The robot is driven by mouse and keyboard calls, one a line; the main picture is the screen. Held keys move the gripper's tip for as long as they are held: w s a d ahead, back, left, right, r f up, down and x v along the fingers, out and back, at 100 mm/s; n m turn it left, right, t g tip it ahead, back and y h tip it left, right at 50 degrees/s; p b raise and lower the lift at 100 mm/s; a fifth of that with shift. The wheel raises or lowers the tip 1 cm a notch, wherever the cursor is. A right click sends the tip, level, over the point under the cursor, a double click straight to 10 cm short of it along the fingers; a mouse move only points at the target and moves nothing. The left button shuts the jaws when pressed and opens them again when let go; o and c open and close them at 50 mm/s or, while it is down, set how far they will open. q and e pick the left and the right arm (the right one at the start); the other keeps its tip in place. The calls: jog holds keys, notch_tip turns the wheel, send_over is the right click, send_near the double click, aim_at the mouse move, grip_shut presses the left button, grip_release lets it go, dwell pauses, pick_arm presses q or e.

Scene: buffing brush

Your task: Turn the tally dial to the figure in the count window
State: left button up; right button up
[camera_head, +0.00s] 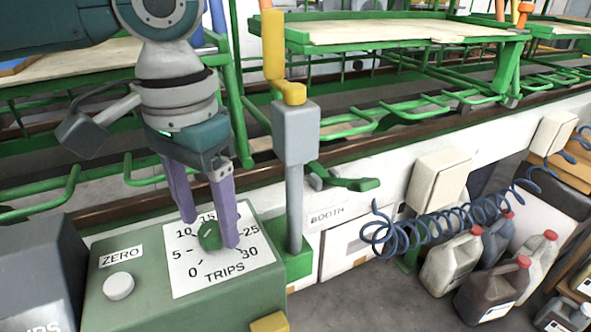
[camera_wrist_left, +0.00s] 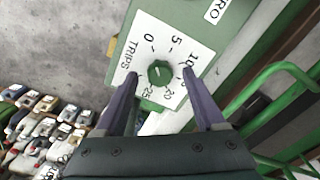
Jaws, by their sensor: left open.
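The tally dial is a green knob (camera_head: 209,235) on a white plate marked TRIPS (camera_head: 188,278), set on a green box. Figures from 0 to 30 ring it, some hidden by my fingers. The knob also shows in the left wrist view (camera_wrist_left: 161,72). A short pale mark is on it; I cannot tell which figure it points at. My left gripper (camera_head: 210,232) is open, its purple fingers on either side of the knob; contact is not clear. In the left wrist view the fingers (camera_wrist_left: 160,80) straddle the knob. No readable count window is in view. My right gripper is not in view.
A white button (camera_head: 118,286) under a ZERO label sits left of the dial. A grey box (camera_head: 38,275) with a cut-off label stands at the far left. A grey post (camera_head: 295,150) with a yellow top rises right of the dial.

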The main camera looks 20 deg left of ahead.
pick_arm(q)
jog(key=shift+f, duration=0.7)
grip_shut()
